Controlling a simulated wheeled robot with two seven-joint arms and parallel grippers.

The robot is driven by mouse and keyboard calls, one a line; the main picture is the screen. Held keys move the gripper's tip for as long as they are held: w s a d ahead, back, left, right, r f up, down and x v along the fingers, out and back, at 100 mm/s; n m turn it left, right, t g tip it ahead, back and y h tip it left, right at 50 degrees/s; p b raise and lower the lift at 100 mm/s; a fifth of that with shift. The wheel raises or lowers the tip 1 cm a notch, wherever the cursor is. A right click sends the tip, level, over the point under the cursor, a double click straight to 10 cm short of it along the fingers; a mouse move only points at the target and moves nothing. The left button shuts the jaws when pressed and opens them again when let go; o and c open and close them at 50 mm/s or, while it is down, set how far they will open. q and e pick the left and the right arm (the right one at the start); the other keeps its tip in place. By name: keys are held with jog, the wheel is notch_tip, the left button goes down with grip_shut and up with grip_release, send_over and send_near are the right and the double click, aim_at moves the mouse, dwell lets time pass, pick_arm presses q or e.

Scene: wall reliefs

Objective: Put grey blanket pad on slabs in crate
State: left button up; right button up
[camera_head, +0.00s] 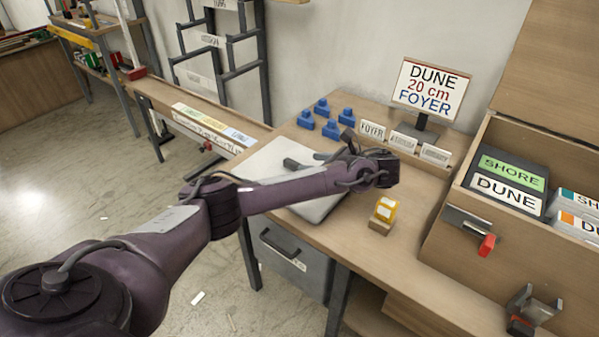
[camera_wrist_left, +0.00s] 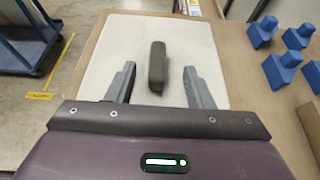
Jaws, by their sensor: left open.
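The grey blanket pad (camera_head: 268,160) is a pale, flat rectangle with a dark handle on top, lying on the wooden bench. My left arm crosses over part of it. My left gripper (camera_head: 325,157) is open over the pad, partly hidden by its wrist. In the left wrist view the pad (camera_wrist_left: 125,50) lies ahead, and its handle shows between the open fingers (camera_wrist_left: 157,75); contact cannot be told. The wooden crate (camera_head: 455,262) stands open at the right. Inside are a dark slab (camera_head: 515,168) labelled SHORE and DUNE and paler slabs (camera_head: 575,215).
Several blue blocks (camera_head: 331,129) stand behind the pad. A DUNE 20 cm FOYER sign (camera_head: 430,90) and small cards (camera_head: 404,142) are at the back. A yellow block (camera_head: 385,210) on a wooden base stands between pad and crate. A red-handled latch (camera_head: 487,244) juts from the crate.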

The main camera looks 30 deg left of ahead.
aim_at(298, 164)
pick_arm(q)
jog(key=shift+b+x, duration=0.8)
jog(key=shift+x, duration=0.25)
jog(key=x, duration=0.5)
jog(key=shift+s+d+f, duration=0.1)
jog(key=shift+f, duration=0.2)
pick_arm(e)
jog(key=w+r, duration=0.1)
jog(key=w+a+r, duration=0.1)
jog(key=w+r, duration=0.1)
jog(key=r, duration=0.1)
jog(key=shift+w+a+r, duration=0.1)
jog(key=shift+w+a, duration=0.15)
pick_arm(q)
grip_shut()
